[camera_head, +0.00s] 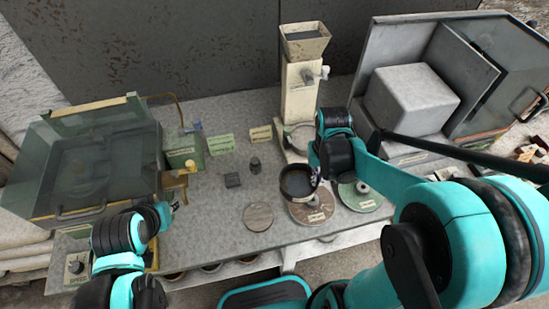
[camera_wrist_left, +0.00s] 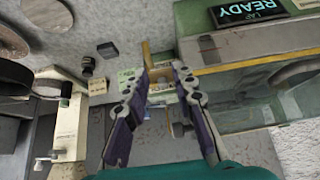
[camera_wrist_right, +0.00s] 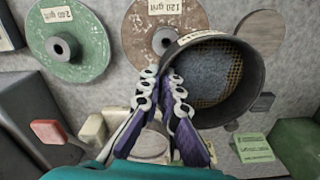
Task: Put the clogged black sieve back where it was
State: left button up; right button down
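The black sieve (camera_head: 297,182) is a round dark pan with a pale label on its rim. In the right wrist view the sieve (camera_wrist_right: 222,75) shows grey powder caked over its yellowish mesh. My right gripper (camera_wrist_right: 164,82) is shut on the near edge of its wall; it also shows in the head view (camera_head: 316,173). The sieve appears raised above the worktop, overlapping the brown 120 grit disc (camera_head: 312,207).
A green 240 grit disc (camera_head: 361,196) lies right of the brown one. A brown round plate (camera_head: 257,217) lies near the front edge. A hopper tower (camera_head: 300,92) with a pale ring (camera_head: 301,138) stands behind. A dark block (camera_head: 233,180) and small black weight (camera_head: 255,164) sit mid-bench.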

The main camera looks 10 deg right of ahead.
aim_at(291, 171)
jog(key=w+a+f+b, duration=0.1)
jog(key=w+a+f, duration=0.1)
jog(key=w+a+f+b, duration=0.1)
jog(key=w+f, duration=0.1)
jog(key=w, duration=0.1)
jog(key=w+a+f+b, duration=0.1)
jog(key=w+a+f, duration=0.1)
jog(key=w, duration=0.1)
jog(key=shift+a, duration=0.35)
notch_tip(291, 171, down, 4)
jog(key=shift+f+b, duration=0.1)
jog(key=shift+b, duration=0.75)
jog(key=shift+f, duration=0.15)
jog(key=c, duration=1.7)
grip_release()
jog(key=shift+r, duration=0.2)
